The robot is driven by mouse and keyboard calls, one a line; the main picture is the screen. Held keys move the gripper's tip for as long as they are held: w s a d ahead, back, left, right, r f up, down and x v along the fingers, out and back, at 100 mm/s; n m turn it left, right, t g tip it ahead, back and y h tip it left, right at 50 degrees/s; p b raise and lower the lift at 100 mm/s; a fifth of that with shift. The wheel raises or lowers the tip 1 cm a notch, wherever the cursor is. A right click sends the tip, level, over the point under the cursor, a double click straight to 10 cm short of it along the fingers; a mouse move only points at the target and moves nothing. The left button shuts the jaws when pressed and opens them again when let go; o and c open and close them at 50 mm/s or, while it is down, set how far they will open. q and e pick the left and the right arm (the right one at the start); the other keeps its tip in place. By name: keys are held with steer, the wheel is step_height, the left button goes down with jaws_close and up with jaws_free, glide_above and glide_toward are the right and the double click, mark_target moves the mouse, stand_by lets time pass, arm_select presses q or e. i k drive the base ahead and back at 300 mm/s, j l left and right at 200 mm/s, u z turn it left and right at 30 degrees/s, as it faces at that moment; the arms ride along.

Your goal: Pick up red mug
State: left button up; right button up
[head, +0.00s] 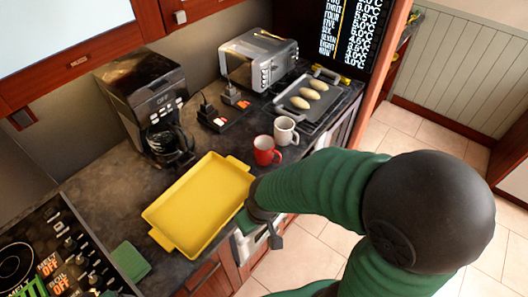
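The red mug (266,151) stands upright on the dark counter, just beyond the upper right corner of the yellow tray. A white mug (286,131) stands close behind it to the right. My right arm comes in from the right, and its dark gripper (265,226) is by the counter's front edge, beside the tray's right side. It is apart from the red mug and nearer the camera. Its fingers are mostly hidden by the wrist, so its opening cannot be told. My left gripper is not in view.
The yellow tray (198,201) fills the middle of the counter. A coffee maker (143,90) stands behind it, with a toaster (259,61) farther right. A dark tray (311,103) holds several oval pieces. A stove (50,250) is at the lower left.

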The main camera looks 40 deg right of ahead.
mark_target(264, 144)
steer(key=l+u, duration=0.4)
steer(key=l, duration=0.7)
steer(key=i+l+u, duration=0.1)
steer(key=l+u, duration=0.25)
steer(key=l, duration=0.5)
steer(key=l+u, duration=0.3)
steer(key=l, duration=0.6)
